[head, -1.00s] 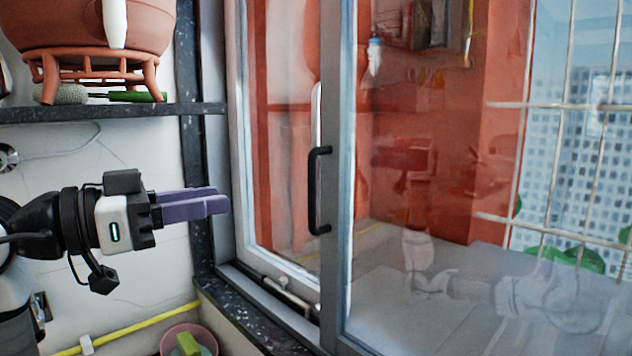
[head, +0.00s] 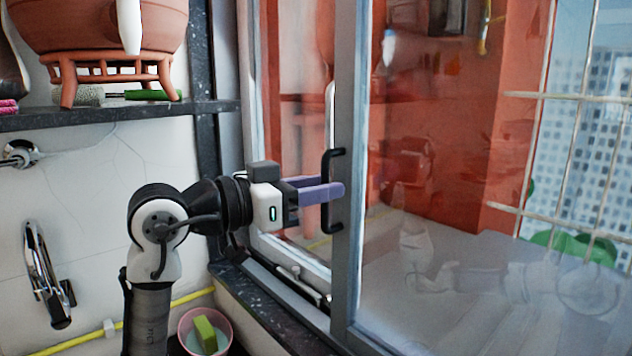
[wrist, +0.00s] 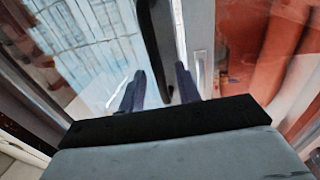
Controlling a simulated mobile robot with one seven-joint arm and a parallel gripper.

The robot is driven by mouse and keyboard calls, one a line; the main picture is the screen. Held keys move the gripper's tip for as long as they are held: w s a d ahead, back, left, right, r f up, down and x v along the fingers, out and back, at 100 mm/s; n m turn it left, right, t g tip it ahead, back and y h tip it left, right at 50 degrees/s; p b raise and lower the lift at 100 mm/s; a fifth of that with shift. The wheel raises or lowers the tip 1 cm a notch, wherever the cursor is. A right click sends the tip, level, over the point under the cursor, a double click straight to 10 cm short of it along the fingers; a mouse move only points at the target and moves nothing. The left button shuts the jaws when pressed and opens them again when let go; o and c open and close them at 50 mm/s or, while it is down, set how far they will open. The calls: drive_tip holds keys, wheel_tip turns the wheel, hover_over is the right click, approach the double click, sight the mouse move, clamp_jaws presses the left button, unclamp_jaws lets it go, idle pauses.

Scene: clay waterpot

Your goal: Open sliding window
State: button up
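The sliding window pane (head: 440,260) has a grey upright frame (head: 346,270) with a black handle (head: 329,165) on it. My gripper (head: 335,190) has purple fingers and reaches the handle's middle, the near finger covering part of it. In the wrist view the fingers (wrist: 158,88) stand apart, and the black handle (wrist: 156,45) runs down into the gap between them. Bare gaps show beside the handle, so the fingers look open around it; contact is not clear. The pane's edge stands over the neighbouring opening with a silvery bar behind it.
A clay pot (head: 110,35) stands on a dark shelf (head: 100,118) at upper left. A pink bowl with a green sponge (head: 206,335) sits below my arm. A chrome tap (head: 48,275) is on the left wall. Metal bars (head: 590,150) lie beyond the glass.

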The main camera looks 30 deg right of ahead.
drive_tip(key=shift+c, duration=0.3)
clamp_jaws()
drive_tip(key=shift+d, duration=0.1)
